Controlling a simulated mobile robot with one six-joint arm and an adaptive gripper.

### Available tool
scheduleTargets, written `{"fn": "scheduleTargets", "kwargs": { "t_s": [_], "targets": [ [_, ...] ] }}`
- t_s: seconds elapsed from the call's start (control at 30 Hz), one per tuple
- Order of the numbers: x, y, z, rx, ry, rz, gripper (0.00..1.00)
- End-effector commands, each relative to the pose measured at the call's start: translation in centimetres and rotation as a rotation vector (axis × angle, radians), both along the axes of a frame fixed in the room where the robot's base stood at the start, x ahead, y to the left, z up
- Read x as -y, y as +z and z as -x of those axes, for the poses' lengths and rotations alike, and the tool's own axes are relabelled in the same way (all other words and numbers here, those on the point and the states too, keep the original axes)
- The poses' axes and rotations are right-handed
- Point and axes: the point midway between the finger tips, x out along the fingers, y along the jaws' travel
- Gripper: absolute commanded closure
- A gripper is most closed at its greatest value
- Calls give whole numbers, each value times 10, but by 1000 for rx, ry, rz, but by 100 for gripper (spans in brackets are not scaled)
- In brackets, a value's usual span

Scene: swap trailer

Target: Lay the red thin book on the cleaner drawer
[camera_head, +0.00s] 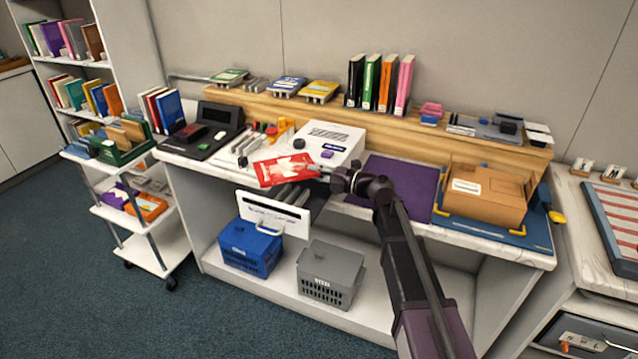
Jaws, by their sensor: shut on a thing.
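The red thin book (283,168), with a white figure on its cover, is held out to the left of my gripper (326,172). My gripper is shut on the book's right end. An open drawer with a white front (270,214) and a handle sticks out below the counter edge, under the book; dark grey slats show inside it. I take it for the cleaner drawer. A white machine (335,137) with a vent and a purple button stands on the counter behind the book. The book appears to be above the drawer; the gap between them cannot be judged.
A brown box (487,194) lies on a blue mat at the right. A purple mat (396,183) lies beside my arm. Tools, a black device (221,116) and a green knob crowd the counter's left. A blue basket (250,247) and grey basket (330,273) stand on the lower shelf.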

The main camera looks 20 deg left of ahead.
Motion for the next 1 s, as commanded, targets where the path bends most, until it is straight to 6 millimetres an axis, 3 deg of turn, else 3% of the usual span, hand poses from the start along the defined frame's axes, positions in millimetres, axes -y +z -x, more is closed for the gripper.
{"fn": "scheduleTargets", "kwargs": {
  "t_s": [0.3, 0.9, 0.93, 1.0],
  "targets": [
    [0, -27, 0, -1, -1, -1, 100],
    [0, -33, 0, -1, -1, -1, 100],
    [0, -33, 0, 0, -1, 0, 81],
    [0, -32, 0, 0, -1, 0, 60]
  ]
}}
